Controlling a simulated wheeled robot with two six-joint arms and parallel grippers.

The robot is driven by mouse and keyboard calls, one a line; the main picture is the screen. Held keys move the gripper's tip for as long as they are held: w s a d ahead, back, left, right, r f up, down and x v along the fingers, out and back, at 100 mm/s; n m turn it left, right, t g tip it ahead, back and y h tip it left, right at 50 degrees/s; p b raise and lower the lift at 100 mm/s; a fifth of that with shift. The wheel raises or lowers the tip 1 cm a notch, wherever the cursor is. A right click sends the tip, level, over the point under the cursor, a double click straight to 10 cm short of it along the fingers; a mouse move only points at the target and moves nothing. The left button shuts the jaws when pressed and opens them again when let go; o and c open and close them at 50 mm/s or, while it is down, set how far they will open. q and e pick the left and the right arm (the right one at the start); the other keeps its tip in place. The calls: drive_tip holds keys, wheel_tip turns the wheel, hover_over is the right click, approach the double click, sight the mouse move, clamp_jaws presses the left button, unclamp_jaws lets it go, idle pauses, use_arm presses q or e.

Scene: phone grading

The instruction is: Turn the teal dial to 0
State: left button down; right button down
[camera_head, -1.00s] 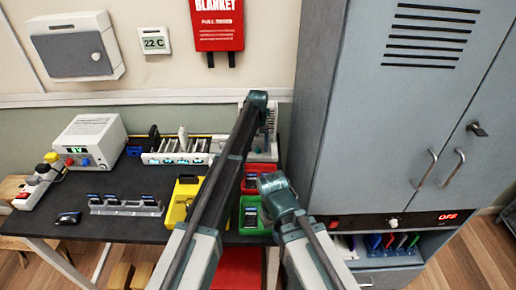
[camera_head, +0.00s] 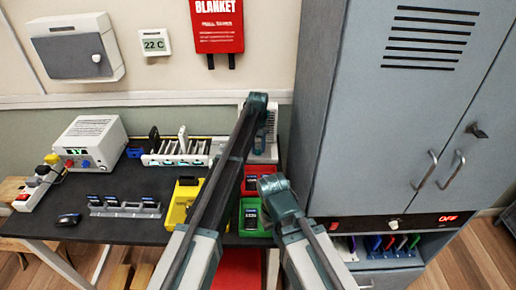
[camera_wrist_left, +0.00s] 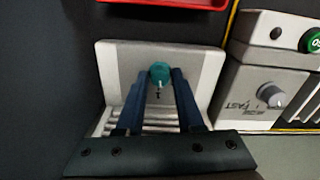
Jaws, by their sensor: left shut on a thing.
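The teal dial (camera_wrist_left: 160,72) is on the sloped pale face of a grey-white device (camera_wrist_left: 112,65) in the left wrist view. A small dark mark like a 1 shows just below the dial. My left gripper (camera_wrist_left: 159,78) has its two dark blue fingers on either side of the dial and is shut on it. In the head view the device (camera_head: 262,152) stands at the back right of the table, partly hidden by my left arm. The dial is not clear there.
Beside the device is a long white rack (camera_head: 172,160). A red bin (camera_head: 256,187), a green bin (camera_head: 243,229) and a yellow holder (camera_head: 175,213) stand nearer on the dark table (camera_head: 100,232). A tall grey cabinet (camera_head: 360,120) closes off the right side.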

sight(258, 150)
use_arm(q)
drive_tip(key=n, duration=0.7)
idle(0.6)
drive_tip(key=c, duration=0.5)
unclamp_jaws()
drive_tip(key=shift+c, duration=0.2)
drive_tip(key=shift+r, duration=0.15)
wheel_tip(258, 150, up, 14)
drive_tip(key=p, duration=1.3)
drive_tip(key=shift+f+p, duration=0.25)
drive_tip(key=shift+p, duration=0.15)
